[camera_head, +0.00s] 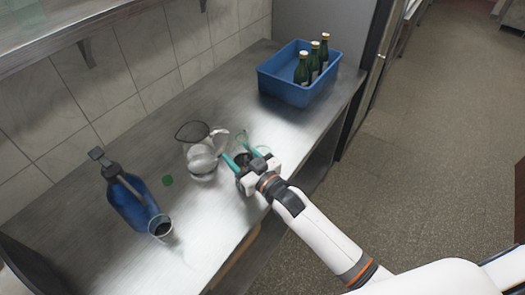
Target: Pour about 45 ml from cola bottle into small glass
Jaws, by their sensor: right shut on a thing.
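My right gripper (238,158) reaches over the front part of the steel counter, its green fingers shut on a dark glassy object (243,160). The gripper hides most of that object, so I cannot tell for sure whether it is the cola bottle. A small glass (162,230) stands near the counter's front edge at the left, apart from the gripper. It looks dark inside. Another clear glass shape (242,138) shows just behind the fingers. My left gripper is not in view.
A clear glass jug (201,163) with a dark rim stands just left of my right gripper. A blue bottle with a dark pump top (130,200) is beside the small glass. A blue crate (285,90) at the back holds 3 green bottles (313,62).

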